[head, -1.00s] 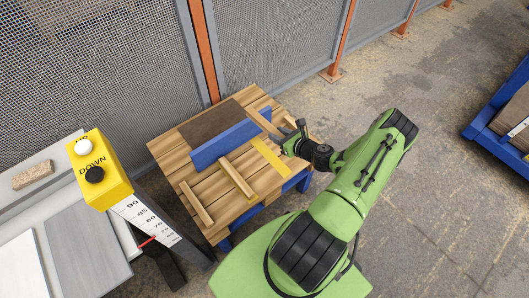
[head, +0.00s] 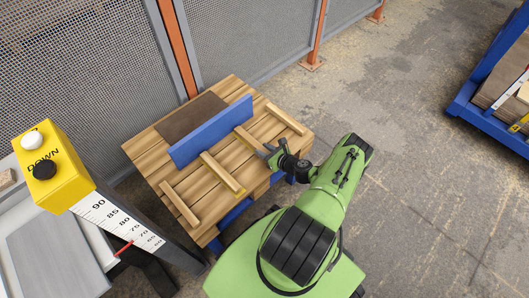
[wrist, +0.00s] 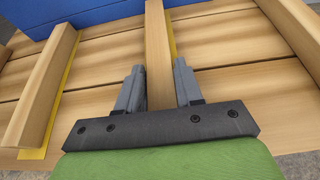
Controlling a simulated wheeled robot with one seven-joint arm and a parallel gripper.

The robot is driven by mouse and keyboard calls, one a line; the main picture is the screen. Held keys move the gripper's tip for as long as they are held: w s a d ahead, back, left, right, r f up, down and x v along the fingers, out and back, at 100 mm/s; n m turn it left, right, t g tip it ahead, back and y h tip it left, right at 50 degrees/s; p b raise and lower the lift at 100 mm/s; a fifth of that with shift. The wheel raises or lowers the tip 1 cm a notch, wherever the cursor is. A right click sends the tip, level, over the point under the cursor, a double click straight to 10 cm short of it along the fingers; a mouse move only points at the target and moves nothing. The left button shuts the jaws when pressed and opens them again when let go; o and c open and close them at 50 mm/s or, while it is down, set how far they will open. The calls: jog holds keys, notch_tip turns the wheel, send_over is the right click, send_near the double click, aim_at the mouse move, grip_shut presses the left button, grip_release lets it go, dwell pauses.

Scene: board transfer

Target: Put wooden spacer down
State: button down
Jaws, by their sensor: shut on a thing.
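The wooden spacer (head: 245,138) is a slim pale bar in the middle of the slatted wooden table (head: 150,158). My gripper (head: 265,151) is shut on its near end. In the wrist view the spacer (wrist: 158,55) runs away from me between the two grey fingers (wrist: 158,88). A yellow strip (wrist: 170,40) shows along its right side, so the spacer lies over or just above that mark. I cannot tell whether its underside touches the table. Its far end is close to the blue upright board (head: 210,132).
Two other spacers (head: 222,173) (head: 180,204) lie to the left and one (head: 285,119) to the right, roughly parallel. A dark sheet (head: 190,115) lies behind the blue board. A yellow button box (head: 48,185) stands at left. Mesh fencing (head: 80,70) is behind.

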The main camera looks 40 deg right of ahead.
jog(key=shift+r, duration=0.1)
jog(key=c, duration=0.7)
grip_release()
jog(key=shift+c, duration=0.2)
